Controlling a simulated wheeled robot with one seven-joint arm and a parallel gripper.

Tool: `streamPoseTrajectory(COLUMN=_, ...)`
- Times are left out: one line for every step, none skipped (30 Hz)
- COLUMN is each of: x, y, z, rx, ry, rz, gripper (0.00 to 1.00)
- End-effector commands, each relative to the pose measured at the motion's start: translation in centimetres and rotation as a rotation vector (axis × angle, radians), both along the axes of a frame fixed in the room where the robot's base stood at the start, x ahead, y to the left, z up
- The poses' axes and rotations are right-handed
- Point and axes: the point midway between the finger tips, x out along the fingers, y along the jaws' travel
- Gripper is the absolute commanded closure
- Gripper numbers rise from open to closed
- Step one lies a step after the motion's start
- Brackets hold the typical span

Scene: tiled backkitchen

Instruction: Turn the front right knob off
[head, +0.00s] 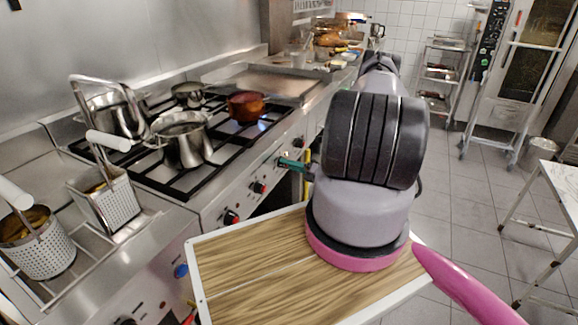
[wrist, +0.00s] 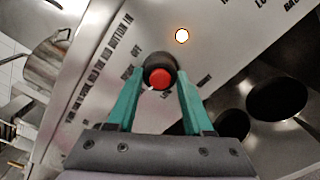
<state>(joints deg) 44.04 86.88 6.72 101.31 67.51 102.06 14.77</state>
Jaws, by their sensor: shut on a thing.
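The stove knob in my grip has a black rim and a red centre (wrist: 160,78) in the wrist view. My gripper (wrist: 160,85) has its two green fingers closed on the knob's sides. In the head view my gripper (head: 290,165) is at the stove's front panel (head: 238,192), and the gripped knob is mostly hidden there. Other red-centred knobs (head: 258,187) and (head: 231,217) sit to the left along the panel.
A steel pot (head: 183,140) and fryer baskets (head: 105,200) stand at left. A wood-topped board with a white rim (head: 195,270) lies below my arm. An oven (head: 520,70) and a rack (head: 440,80) stand at the back right.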

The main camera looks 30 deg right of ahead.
Motion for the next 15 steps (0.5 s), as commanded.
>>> streamPoseTrajectory(x=0.0, y=-0.08, z=0.0, rx=0.032, ry=0.027, rz=-0.001, gripper=1.0)
streamPoseTrajectory(x=0.0, y=-0.09, z=0.0, rx=0.054, ry=0.044, rz=-0.001, gripper=1.0)
streamPoseTrajectory(x=-0.02, y=-0.11, z=0.0, rx=0.084, ry=0.067, rz=-0.002, gripper=1.0)
streamPoseTrajectory(x=-0.02, y=-0.11, z=0.01, rx=0.107, ry=0.085, rz=-0.002, gripper=1.0)
streamPoseTrajectory(x=-0.02, y=-0.11, z=0.01, rx=0.129, ry=0.102, rz=-0.002, gripper=1.0)
streamPoseTrajectory(x=-0.02, y=-0.1, z=0.02, rx=0.159, ry=0.126, rz=-0.002, gripper=1.0)
streamPoseTrajectory(x=-0.02, y=-0.09, z=0.03, rx=0.181, ry=0.143, rz=-0.002, gripper=1.0)
streamPoseTrajectory(x=-0.02, y=-0.07, z=0.03, rx=0.203, ry=0.161, rz=-0.001, gripper=1.0)
streamPoseTrajectory(x=-0.02, y=-0.06, z=0.04, rx=0.233, ry=0.184, rz=-0.001, gripper=1.0)
streamPoseTrajectory(x=-0.02, y=-0.06, z=0.05, rx=0.256, ry=0.201, rz=-0.002, gripper=1.0)
streamPoseTrajectory(x=-0.01, y=-0.07, z=0.06, rx=0.279, ry=0.219, rz=-0.002, gripper=1.0)
streamPoseTrajectory(x=-0.01, y=-0.08, z=0.06, rx=0.309, ry=0.243, rz=-0.002, gripper=1.0)
streamPoseTrajectory(x=-0.03, y=-0.09, z=0.06, rx=0.331, ry=0.26, rz=-0.002, gripper=1.0)
streamPoseTrajectory(x=-0.04, y=-0.1, z=0.06, rx=0.354, ry=0.278, rz=-0.002, gripper=1.0)
streamPoseTrajectory(x=-0.04, y=-0.11, z=0.05, rx=0.383, ry=0.301, rz=-0.002, gripper=1.0)
